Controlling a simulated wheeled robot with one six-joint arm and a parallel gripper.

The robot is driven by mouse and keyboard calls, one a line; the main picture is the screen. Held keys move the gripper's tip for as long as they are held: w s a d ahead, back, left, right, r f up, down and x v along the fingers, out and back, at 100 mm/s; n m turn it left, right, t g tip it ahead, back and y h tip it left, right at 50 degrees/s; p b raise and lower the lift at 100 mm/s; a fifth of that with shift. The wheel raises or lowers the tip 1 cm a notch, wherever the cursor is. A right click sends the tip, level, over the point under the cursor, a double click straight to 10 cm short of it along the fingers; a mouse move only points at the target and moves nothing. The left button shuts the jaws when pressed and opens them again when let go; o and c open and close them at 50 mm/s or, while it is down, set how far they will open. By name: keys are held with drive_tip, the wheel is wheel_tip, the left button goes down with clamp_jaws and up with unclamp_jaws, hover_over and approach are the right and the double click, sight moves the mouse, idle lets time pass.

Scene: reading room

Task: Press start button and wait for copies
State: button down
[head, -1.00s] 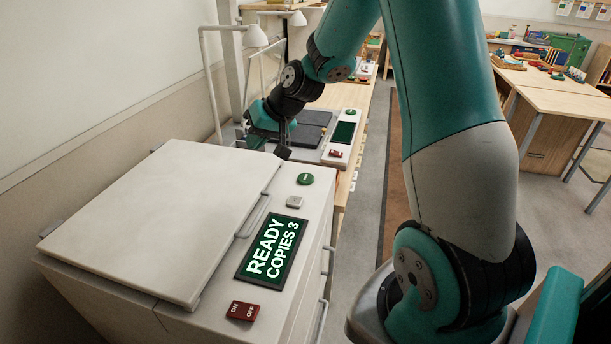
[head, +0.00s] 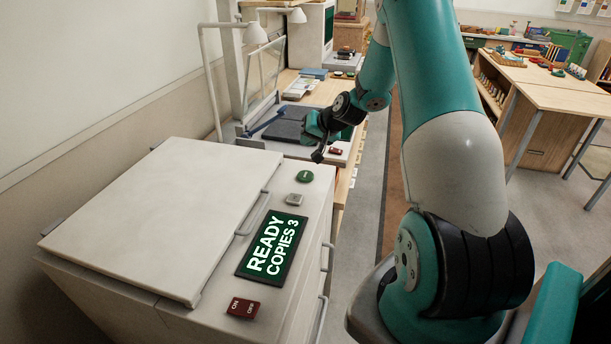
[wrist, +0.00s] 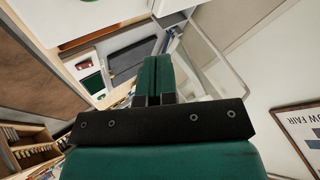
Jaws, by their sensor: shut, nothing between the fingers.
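The white copier (head: 160,215) stands at the front left with its lid down. Its display (head: 271,246) reads "READY COPIES 3". A round green button (head: 305,176) sits at the far end of its panel, with a grey button (head: 294,199) below it and a red ON/OFF switch (head: 243,307) at the near end. My gripper (head: 318,157) is shut and empty, a little beyond and above the green button, apart from it. In the wrist view my gripper's fingers (wrist: 153,78) are together; the copier's green button cannot be made out for certain there.
Behind the copier, a long wooden counter (head: 325,92) holds another device with a dark panel (head: 285,130), white lamps (head: 256,34) and a clear upright screen. A wooden table (head: 550,92) stands at the right. The grey floor (head: 372,190) between is clear.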

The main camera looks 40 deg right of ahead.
sight(307, 174)
drive_tip(key=shift+f+b, duration=2.75)
drive_tip(key=shift+f, duration=1.5)
drive_tip(key=shift+f+b, duration=0.4)
drive_tip(key=shift+f, duration=0.05)
drive_tip(key=shift+f+b, duration=0.45)
drive_tip(key=shift+f, duration=0.05)
drive_tip(key=shift+r, duration=0.1)
drive_tip(key=shift+r+p, duration=0.55)
drive_tip(key=shift+r, duration=0.3)
drive_tip(key=shift+r+p, duration=1.65)
drive_tip(key=shift+r, duration=0.95)
